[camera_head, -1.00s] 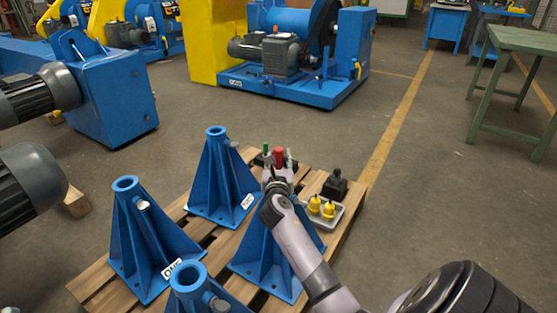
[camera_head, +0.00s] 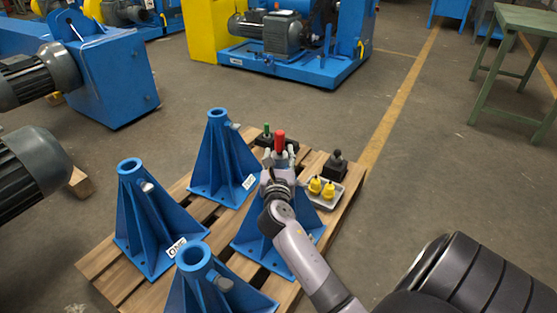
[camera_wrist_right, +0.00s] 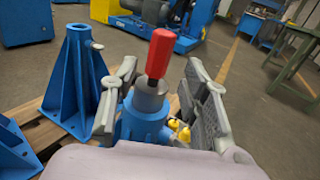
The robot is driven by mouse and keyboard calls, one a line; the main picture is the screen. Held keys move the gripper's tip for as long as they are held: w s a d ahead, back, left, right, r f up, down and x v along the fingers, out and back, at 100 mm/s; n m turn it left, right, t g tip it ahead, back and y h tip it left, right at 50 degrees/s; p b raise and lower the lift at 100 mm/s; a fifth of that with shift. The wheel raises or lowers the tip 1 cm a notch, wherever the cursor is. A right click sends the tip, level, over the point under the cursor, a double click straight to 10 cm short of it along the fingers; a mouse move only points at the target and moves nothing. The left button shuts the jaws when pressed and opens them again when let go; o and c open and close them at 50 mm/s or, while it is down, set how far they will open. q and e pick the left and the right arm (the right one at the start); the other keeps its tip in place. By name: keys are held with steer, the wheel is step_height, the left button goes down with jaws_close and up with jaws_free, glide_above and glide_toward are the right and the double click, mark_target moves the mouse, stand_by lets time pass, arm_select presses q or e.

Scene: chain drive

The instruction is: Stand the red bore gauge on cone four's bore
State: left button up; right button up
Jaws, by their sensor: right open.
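The red bore gauge (camera_head: 280,138) has a red handle over a grey cylinder. In the right wrist view the gauge (camera_wrist_right: 160,55) stands nearly upright on the top of a blue cone (camera_wrist_right: 143,124). That cone (camera_head: 262,240) is at the right of the group in the head view; no number is readable on it. My right gripper (camera_head: 280,154) is open, with one finger on each side of the gauge. In the wrist view its fingers (camera_wrist_right: 160,97) stand apart from the handle. The bore is hidden beneath the grey cylinder. My left gripper is not in view.
Three other blue cones (camera_head: 220,160) share the wooden pallet (camera_head: 112,285). A green-topped gauge (camera_head: 266,131) stands behind. A grey tray (camera_head: 335,193) with two yellow pieces (camera_head: 315,186) and a black block (camera_head: 335,166) lie to the right.

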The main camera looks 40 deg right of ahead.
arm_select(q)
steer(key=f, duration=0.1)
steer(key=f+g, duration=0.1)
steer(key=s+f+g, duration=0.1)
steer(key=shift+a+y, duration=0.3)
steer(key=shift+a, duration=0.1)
arm_select(e)
steer(key=s+a+m+y, duration=0.4)
steer(key=a+m, duration=0.4)
steer(key=a, duration=0.2)
steer(key=s+a+f+m+y, duration=0.1)
steer(key=s+a+m+y, duration=0.3)
steer(key=a+m+y, duration=0.2)
steer(key=s+a+m+t+y, duration=0.1)
steer(key=s+a+m+y, duration=0.4)
steer(key=a+m, duration=0.5)
steer(key=a, duration=0.4)
steer(key=shift+a+f+m, duration=0.25)
steer(key=shift+a+m, duration=0.15)
